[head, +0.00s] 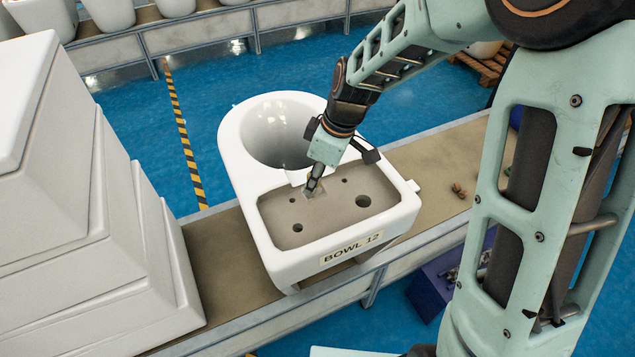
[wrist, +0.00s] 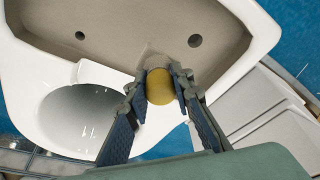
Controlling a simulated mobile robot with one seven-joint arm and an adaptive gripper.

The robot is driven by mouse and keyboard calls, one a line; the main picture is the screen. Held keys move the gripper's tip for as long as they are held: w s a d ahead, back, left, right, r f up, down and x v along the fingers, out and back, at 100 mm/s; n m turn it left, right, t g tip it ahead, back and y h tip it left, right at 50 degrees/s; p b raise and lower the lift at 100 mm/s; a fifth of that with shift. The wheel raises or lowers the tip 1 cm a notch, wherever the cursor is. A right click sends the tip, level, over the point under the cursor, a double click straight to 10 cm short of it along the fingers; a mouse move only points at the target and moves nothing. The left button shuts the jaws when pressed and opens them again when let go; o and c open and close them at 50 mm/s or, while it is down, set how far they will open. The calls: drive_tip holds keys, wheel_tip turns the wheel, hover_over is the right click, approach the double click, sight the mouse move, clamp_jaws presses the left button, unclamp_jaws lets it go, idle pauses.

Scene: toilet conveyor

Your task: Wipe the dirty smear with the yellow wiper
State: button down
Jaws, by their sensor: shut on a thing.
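A white toilet (head: 235,150) labelled "BOWL 12" stands on the conveyor. Its round bowl opening is at the back left, and its shallow beige recess (head: 330,225) with several holes faces the front. My gripper (head: 312,188) points down into the recess near its back edge. In the wrist view, the fingers (wrist: 160,88) are shut on the round yellow wiper (wrist: 160,86). The wiper is over the recess; I cannot tell whether it touches the surface. A small paler patch (wrist: 150,52) shows beside the wiper. I cannot make out a distinct dirty smear.
The brown conveyor belt (head: 222,262) runs past the toilet, with small brown bits (head: 458,190) on it at the right. Stacked white pieces (head: 90,220) stand close at the left. A blue crate (head: 430,292) sits below on the right. Blue floor lies behind.

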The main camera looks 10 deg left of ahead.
drive_tip(key=shift+r+p, duration=0.45)
drive_tip(key=shift+r, duration=0.6)
